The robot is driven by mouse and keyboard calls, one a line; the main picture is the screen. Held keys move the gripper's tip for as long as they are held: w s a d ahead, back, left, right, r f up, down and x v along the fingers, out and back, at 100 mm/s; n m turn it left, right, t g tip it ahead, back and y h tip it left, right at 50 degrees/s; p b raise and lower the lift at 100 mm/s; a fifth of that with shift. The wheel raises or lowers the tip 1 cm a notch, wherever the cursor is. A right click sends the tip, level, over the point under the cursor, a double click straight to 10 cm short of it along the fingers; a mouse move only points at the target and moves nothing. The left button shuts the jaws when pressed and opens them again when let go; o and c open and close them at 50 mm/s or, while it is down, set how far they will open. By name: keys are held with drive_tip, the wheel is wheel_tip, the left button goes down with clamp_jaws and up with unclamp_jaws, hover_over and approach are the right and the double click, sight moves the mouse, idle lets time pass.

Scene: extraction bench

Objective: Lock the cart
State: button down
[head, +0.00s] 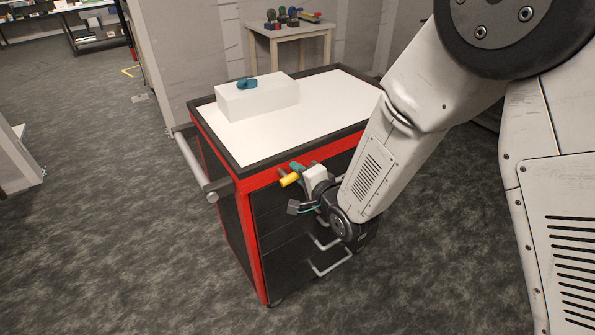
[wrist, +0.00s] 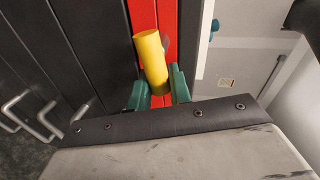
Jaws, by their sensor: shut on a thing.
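The cart (head: 246,172) is a red and black cabinet with a white top and black drawers with pale bar handles. It stands in the middle of the head view. My gripper (head: 296,174) is at the upper front of the cart, near the top drawer. Its green fingers are shut on a yellow cylinder (head: 289,180). In the wrist view the yellow cylinder (wrist: 152,58) stands out between the two fingertips (wrist: 160,88), in front of the red frame strip (wrist: 164,20). How the cylinder joins the cart is hidden.
A grey push bar (head: 195,165) runs along the cart's left side. A small table (head: 290,32) with several items stands behind. The floor to the left is clear.

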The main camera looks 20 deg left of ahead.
drive_tip(key=shift+d+f+m, duration=0.1)
drive_tip(key=shift+f+m, duration=0.2)
drive_tip(key=shift+m, duration=0.4)
drive_tip(key=c, duration=1.3)
unclamp_jaws()
drive_tip(key=v, duration=0.7)
drive_tip(key=shift+s+d+r, duration=0.1)
drive_tip(key=shift+s+d, duration=0.05)
drive_tip(key=shift+d, duration=0.2)
